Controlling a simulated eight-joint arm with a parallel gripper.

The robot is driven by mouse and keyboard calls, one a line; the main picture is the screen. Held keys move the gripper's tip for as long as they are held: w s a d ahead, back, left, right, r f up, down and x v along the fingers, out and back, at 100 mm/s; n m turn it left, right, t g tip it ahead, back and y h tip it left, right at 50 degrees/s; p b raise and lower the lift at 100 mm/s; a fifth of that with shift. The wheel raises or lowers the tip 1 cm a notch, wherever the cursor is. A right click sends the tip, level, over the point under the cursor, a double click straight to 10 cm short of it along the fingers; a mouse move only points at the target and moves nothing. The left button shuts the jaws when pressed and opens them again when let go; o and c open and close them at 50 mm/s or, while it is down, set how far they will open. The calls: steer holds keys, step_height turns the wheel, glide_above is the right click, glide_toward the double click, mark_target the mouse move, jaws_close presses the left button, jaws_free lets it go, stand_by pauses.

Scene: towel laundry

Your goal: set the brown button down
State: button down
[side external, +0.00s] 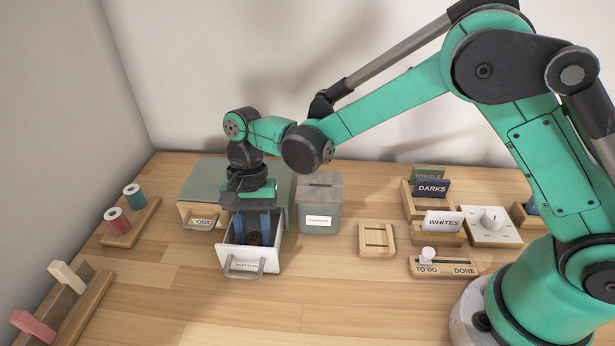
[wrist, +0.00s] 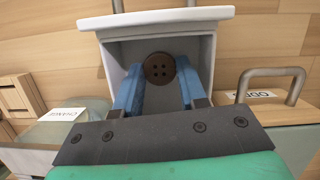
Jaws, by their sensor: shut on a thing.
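The brown button (wrist: 159,67) is round and dark with several small holes. It sits between the two blue fingers of my gripper (wrist: 158,78), which is shut on it. In the side view my gripper (side external: 254,228) points down into the open white drawer (side external: 232,262), and the button (side external: 254,239) shows dark between the fingers inside it. The drawer (wrist: 205,24) also shows in the wrist view, with its walls around the fingers. I cannot tell whether the button touches the drawer floor.
The green-topped cabinet (side external: 200,180) has a shut drawer labelled ODD (side external: 203,222) left of the open one. A lidded grey-green box (side external: 320,212) stands close on the right. Thread spools (side external: 117,222) are at the left.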

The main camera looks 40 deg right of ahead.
mark_target(259, 227)
steer(key=shift+f, duration=0.15)
steer(key=c, duration=0.8)
jaws_free()
steer(key=v, duration=1.2)
steer(key=s+d+n+t, duration=0.2)
steer(key=s+d+t, duration=0.1)
steer(key=d, duration=0.1)
steer(key=s+d+n+t+h, duration=0.1)
steer(key=s+d+n+t, duration=0.2)
steer(key=s+d, duration=0.1)
steer(key=s+d+n+t, duration=0.2)
steer(key=s+d+t, duration=0.1)
steer(key=d, duration=0.3)
steer(key=shift+s+d+r+n+t+h, duration=0.15)
steer(key=shift+s+r+n+t+h, duration=0.2)
steer(key=shift+s+n+h, duration=0.1)
